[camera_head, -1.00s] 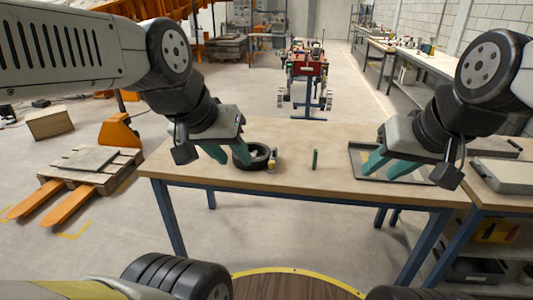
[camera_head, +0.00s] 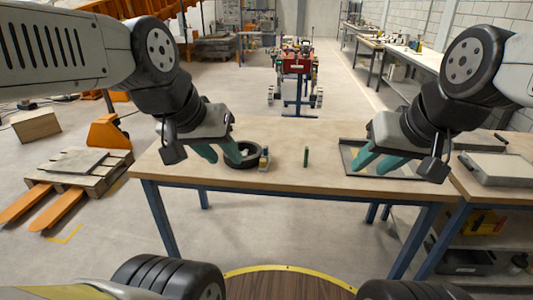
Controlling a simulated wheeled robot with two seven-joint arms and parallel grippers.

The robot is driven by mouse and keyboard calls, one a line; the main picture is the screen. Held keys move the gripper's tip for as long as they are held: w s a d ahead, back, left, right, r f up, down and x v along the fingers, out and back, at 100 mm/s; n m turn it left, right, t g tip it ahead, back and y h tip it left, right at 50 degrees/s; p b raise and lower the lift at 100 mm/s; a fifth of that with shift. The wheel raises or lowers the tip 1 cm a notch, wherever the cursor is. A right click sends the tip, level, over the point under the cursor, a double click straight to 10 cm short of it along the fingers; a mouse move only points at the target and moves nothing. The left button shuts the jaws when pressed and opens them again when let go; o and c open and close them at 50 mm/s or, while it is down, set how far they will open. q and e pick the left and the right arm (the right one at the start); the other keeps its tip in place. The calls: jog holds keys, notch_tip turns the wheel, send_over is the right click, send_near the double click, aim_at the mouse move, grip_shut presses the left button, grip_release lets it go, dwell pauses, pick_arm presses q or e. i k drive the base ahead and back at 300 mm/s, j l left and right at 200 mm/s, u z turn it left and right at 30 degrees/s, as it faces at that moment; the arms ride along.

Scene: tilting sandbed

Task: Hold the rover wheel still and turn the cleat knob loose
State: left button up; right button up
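The rover wheel (camera_head: 246,164), a dark ring, lies flat on the wooden table left of its middle. A small yellow and grey piece (camera_head: 264,159), which may be the cleat knob, stands at the wheel's right side; its detail is too small to make out. My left gripper (camera_head: 219,154) is open at the wheel's left. Its right finger overlaps the wheel in the picture; I cannot tell whether it touches. My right gripper (camera_head: 378,161) is open over a flat grey tray (camera_head: 346,153), with nothing visible between its fingers.
A thin green upright piece (camera_head: 306,157) stands on the table (camera_head: 290,182) between the wheel and the tray. The table around it is clear. A side bench (camera_head: 485,190) with a grey case (camera_head: 497,168) stands at the right. A pallet (camera_head: 75,170) is on the floor at left.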

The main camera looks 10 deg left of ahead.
aim_at(262, 161)
jog(key=i+j+z, duration=0.1)
jog(key=j, duration=0.25)
jog(key=i+j+z, duration=0.1)
jog(key=i+j, duration=0.15)
jog(key=i+j+z, duration=0.1)
jog(key=j, duration=0.35)
jog(key=i+j+z, duration=0.1)
jog(key=i+j, duration=0.15)
jog(key=i+j+z, duration=0.1)
jog(key=j, duration=0.35)
jog(key=i+j+z, duration=0.1)
jog(key=j, duration=0.3)
